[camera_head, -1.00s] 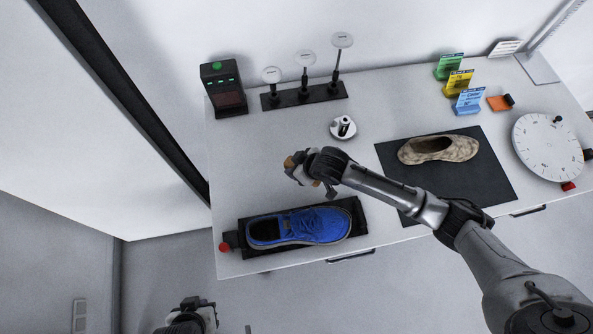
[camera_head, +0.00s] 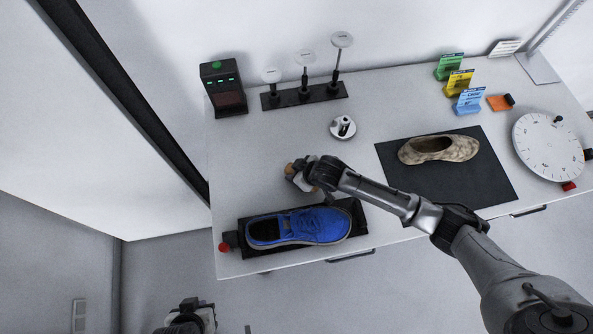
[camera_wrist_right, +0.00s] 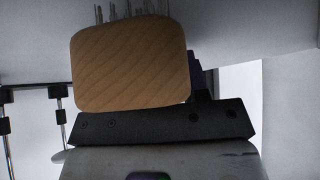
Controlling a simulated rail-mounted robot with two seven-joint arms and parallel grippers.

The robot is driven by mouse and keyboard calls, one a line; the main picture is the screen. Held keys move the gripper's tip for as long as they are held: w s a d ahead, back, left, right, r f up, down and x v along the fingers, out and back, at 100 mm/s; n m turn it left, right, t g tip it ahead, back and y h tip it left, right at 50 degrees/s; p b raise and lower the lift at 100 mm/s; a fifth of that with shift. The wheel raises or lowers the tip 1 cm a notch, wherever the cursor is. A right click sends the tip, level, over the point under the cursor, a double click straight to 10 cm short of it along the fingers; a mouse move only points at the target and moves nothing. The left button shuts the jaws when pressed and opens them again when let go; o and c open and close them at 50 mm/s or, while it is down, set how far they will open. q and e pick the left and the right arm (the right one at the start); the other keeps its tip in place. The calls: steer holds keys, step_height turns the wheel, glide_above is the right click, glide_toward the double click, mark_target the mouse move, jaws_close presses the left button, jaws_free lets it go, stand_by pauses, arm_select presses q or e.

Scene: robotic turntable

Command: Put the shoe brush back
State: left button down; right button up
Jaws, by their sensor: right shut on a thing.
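The shoe brush is a pale wooden block (camera_wrist_right: 130,62) with bristles at the top edge of the right wrist view. My right gripper (camera_wrist_right: 160,122) is shut on it. In the head view, the brush (camera_head: 289,169) is a small brown patch at the left end of my right gripper (camera_head: 298,177), behind the blue shoe (camera_head: 312,225). The gripper and wrist hide most of the brush there, and its height above the table is unclear. My left gripper (camera_head: 200,314) is at the bottom edge, off the table; its fingers are not clear.
The blue shoe lies on a black holder (camera_head: 357,212) with a red knob (camera_head: 224,247). A round metal piece (camera_head: 343,127), a black stand (camera_head: 322,95) with three discs and a dark box (camera_head: 222,88) stand behind. A beige shoe (camera_head: 440,149) lies on a dark mat (camera_head: 400,185).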

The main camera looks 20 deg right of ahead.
steer(key=shift+f, duration=0.2)
steer(key=o, duration=1.2)
steer(key=shift+r, duration=0.6)
steer(key=p+v, duration=0.1)
steer(key=v, duration=1.1)
